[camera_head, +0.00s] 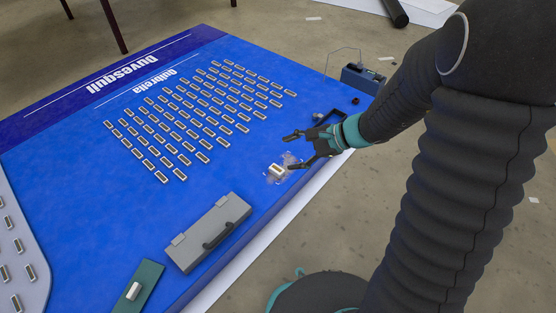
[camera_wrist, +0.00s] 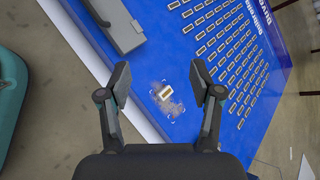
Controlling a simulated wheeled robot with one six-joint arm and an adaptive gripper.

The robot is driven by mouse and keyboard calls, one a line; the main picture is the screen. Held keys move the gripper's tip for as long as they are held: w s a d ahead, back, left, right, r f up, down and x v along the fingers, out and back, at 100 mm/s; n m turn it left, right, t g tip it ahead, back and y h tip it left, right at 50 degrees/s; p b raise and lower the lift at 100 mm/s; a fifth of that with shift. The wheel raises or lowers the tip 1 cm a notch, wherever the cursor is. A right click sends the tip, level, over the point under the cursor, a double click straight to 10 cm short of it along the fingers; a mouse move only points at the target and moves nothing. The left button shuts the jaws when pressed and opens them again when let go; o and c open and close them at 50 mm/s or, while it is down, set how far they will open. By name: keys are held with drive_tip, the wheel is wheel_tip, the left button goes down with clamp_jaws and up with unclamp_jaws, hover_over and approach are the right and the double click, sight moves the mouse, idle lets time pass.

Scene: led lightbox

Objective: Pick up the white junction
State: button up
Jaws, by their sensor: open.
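A small white piece (camera_head: 277,171), which looks like the white junction, lies on the blue panel (camera_head: 75,180) near its right edge, with clear, whitish material around it. In the wrist view the white piece (camera_wrist: 167,92) lies between and beyond my fingers. My gripper (camera_head: 291,151) is open and empty, its fingers to either side in the wrist view (camera_wrist: 160,77). It appears to be above the panel, just up and right of the piece in the head view; the exact height is unclear. Another small white block (camera_head: 133,291) lies on a green strip (camera_head: 150,275).
Rows of small light modules (camera_head: 190,115) cover the panel's middle. A grey case with a dark handle (camera_head: 208,232) lies toward the front. A dark blue-grey box (camera_head: 362,78) and small dark parts sit at the back right.

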drive_tip(key=w+d+f+m+t+y, duration=0.1)
drive_tip(key=w+f+m+t, duration=0.2)
drive_tip(key=w+f+m, duration=0.6)
drive_tip(key=m+t+h, duration=0.2)
drive_tip(key=m+t, duration=0.1)
drive_tip(key=m, duration=0.1)
approach(278, 169)
drive_tip(key=b+x, duration=0.1)
drive_tip(key=x, duration=0.3)
drive_tip(key=shift+a+r, duration=0.15)
drive_tip(key=shift+r, duration=0.05)
drive_tip(key=b+x, duration=0.1)
drive_tip(key=x, duration=0.3)
drive_tip(key=shift+s+f, duration=0.1)
drive_tip(key=shift+f, duration=0.1)
drive_tip(key=shift+w+a+f, duration=0.25)
drive_tip(key=shift+w+a, duration=0.05)
drive_tip(key=shift+w, duration=0.1)
clamp_jaws()
